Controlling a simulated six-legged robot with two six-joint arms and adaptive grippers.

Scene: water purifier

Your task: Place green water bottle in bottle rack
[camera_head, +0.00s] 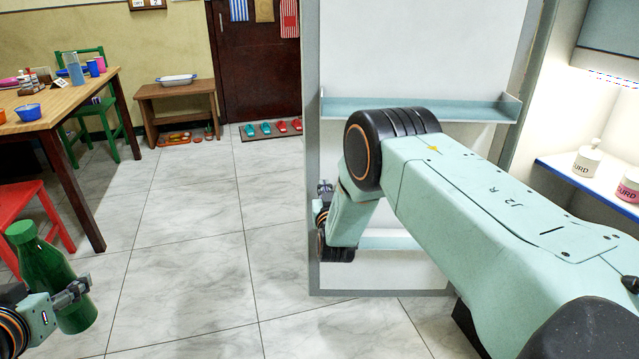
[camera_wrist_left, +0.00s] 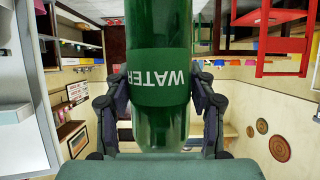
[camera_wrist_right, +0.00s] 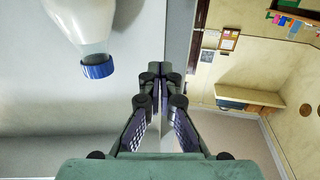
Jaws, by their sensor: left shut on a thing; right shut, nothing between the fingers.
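The green water bottle (camera_head: 45,270) stands roughly upright at the lower left of the head view. My left gripper (camera_head: 72,292) is shut around its body. In the left wrist view the bottle (camera_wrist_left: 160,125) shows its WATER label between the two fingers. A pale blue rack ledge (camera_head: 420,107) runs across the white door-like panel (camera_head: 420,45), and looks empty where it shows. A second ledge (camera_head: 390,242) lower down is partly hidden by my right arm. My right gripper (camera_wrist_right: 163,78) is shut and empty close to the panel; my arm partly hides it in the head view.
A clear bottle with a blue cap (camera_wrist_right: 97,67) is near my right gripper in the right wrist view. Curd tubs (camera_head: 586,161) stand on a shelf (camera_head: 590,185) at right. A wooden table (camera_head: 60,95) and red stool (camera_head: 30,200) are at left. The tiled floor (camera_head: 190,230) between is clear.

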